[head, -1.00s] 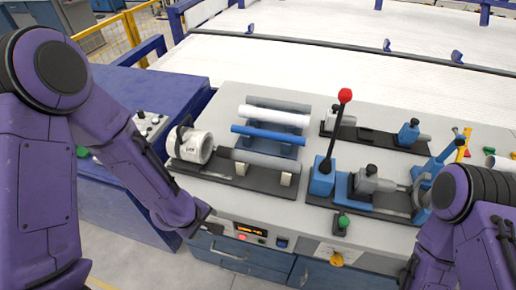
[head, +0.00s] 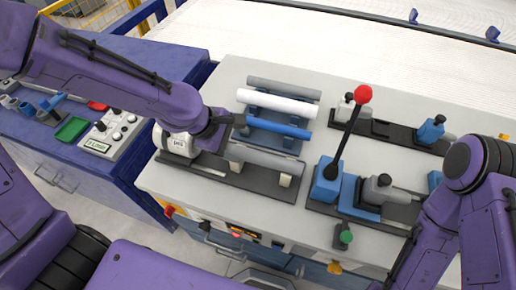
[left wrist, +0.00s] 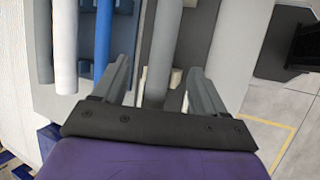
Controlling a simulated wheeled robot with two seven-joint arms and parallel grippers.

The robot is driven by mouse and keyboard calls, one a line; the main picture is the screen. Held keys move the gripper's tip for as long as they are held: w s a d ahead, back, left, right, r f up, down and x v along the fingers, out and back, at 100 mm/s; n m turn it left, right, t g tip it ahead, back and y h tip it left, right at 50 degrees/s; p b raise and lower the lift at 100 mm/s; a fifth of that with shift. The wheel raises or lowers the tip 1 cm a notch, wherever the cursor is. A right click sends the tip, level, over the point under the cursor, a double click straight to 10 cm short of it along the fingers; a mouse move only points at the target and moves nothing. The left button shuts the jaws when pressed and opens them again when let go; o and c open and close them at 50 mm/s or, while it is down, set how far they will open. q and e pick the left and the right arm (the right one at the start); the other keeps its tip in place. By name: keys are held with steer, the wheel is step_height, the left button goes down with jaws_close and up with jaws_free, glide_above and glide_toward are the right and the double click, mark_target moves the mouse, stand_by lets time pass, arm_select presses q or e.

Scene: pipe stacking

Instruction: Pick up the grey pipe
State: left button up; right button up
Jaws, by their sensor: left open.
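A grey pipe (head: 268,160) lies on a black base with pale supports, at the front of the bench. Another grey pipe (head: 284,87) lies at the back of the blue rack, behind a white pipe (head: 278,104) and a blue pipe (head: 278,127). My left gripper (head: 237,123) is over the left end of the pipes. In the left wrist view its fingers (left wrist: 158,88) are open, with the front grey pipe (left wrist: 162,45) running between them. I cannot tell whether they touch it. My right gripper is out of view.
A white cylindrical fitting (head: 175,142) stands left of the black base, partly behind my left arm. A lever with a red knob (head: 363,94) and a blue clamp fixture rise to the right. A control box (head: 115,130) sits on the blue cabinet at left.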

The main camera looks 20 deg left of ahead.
mark_target(252, 155)
arm_select(q)
steer(key=x, duration=0.8)
steer(key=shift+s+f, duration=0.25)
steer(key=shift+s, duration=0.05)
steer(key=shift+w+d+f, duration=0.2)
steer(key=shift+d+f, duration=0.05)
steer(key=c, duration=1.2)
